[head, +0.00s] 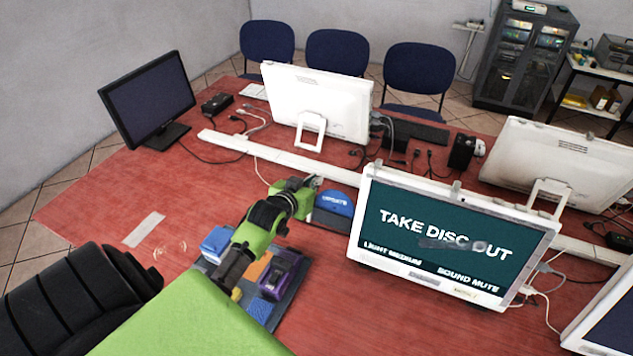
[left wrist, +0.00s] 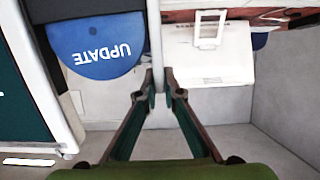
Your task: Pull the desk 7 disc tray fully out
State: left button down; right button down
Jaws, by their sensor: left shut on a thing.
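The disc tray (head: 330,221) juts out to the left of the white all-in-one computer (head: 450,240), whose screen reads "TAKE DISC OUT". A blue disc (head: 336,202) marked "UPDATE" lies in the tray, and it also shows at the upper left of the left wrist view (left wrist: 98,48). My left gripper (head: 312,183) is at the tray's outer end. In the left wrist view, its fingertips (left wrist: 159,88) are shut on the pale outer edge of the tray (left wrist: 154,40). The exact contact is small and partly hidden. My right gripper is in neither view.
Below my left arm, a dark mat (head: 262,310) holds a blue item (head: 215,243), an orange piece (head: 259,268) and a purple box (head: 284,274). A white cable channel (head: 270,158) crosses the red table behind the gripper. Bare tabletop (head: 110,200) lies to the left.

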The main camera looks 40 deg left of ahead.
pick_arm(q)
jog(key=c, duration=2.2)
grip_release()
jog(key=shift+o, duration=0.2)
jog(key=shift+d, duration=0.1)
jog(key=v, duration=1.2)
jog(key=shift+f, duration=0.1)
